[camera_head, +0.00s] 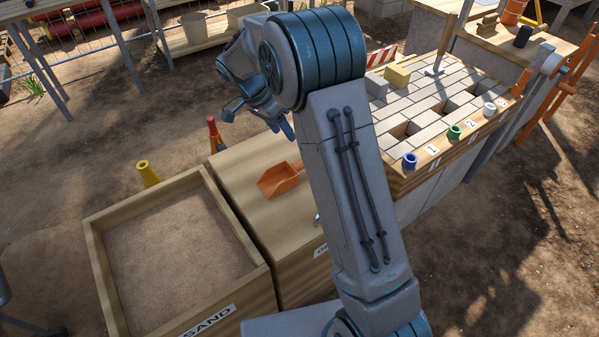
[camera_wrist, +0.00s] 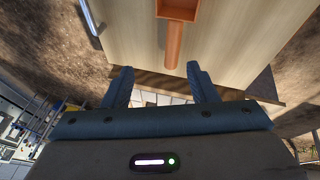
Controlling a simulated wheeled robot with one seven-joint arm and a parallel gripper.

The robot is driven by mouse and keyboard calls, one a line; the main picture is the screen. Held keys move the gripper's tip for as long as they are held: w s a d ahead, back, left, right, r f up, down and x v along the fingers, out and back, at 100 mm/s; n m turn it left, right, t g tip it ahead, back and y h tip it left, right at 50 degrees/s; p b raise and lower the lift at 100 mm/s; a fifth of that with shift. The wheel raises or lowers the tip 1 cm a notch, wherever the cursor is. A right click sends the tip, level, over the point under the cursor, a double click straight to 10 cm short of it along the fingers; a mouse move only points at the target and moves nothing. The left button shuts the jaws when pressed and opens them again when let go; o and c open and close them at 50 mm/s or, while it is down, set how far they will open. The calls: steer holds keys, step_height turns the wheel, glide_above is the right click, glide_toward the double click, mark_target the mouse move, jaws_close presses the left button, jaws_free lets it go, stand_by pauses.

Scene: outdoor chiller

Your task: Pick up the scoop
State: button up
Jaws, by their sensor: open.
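The orange scoop (camera_head: 279,179) lies on the wooden top of a box beside the sand bin in the head view. In the wrist view the scoop (camera_wrist: 174,38) shows at the top, its handle pointing toward the gap between my fingers. My gripper (camera_wrist: 160,84) is open and empty, with its blue fingers apart and the handle's end just beyond them. In the head view my gripper (camera_head: 258,116) is up and behind the scoop, clear of the box top. The right end of the scoop is partly hidden by my arm in the head view.
A sand bin (camera_head: 97,252) with raised wooden walls stands left of the box. A paved table (camera_head: 421,107) with colored cups and open slots stands to the right. Yellow (camera_head: 147,174) and red (camera_head: 213,128) cone-like things stand behind. The box top around the scoop is mostly bare.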

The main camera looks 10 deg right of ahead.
step_height(320, 180, down, 4)
steer(key=w+r+m, duration=0.1)
steer(key=w, duration=0.1)
glide_above(295, 169)
steer(key=w, duration=0.2)
steer(key=f, duration=0.4)
steer(key=f+b, duration=0.1)
steer(key=f, duration=0.1)
steer(key=shift+a+f, duration=0.4)
steer(key=shift+w+x, duration=0.15)
steer(key=shift+x, duration=1.35)
steer(key=shift+w+x, duration=0.15)
steer(key=shift+x, duration=1.35)
steer(key=shift+a, duration=0.15)
jaws_close()
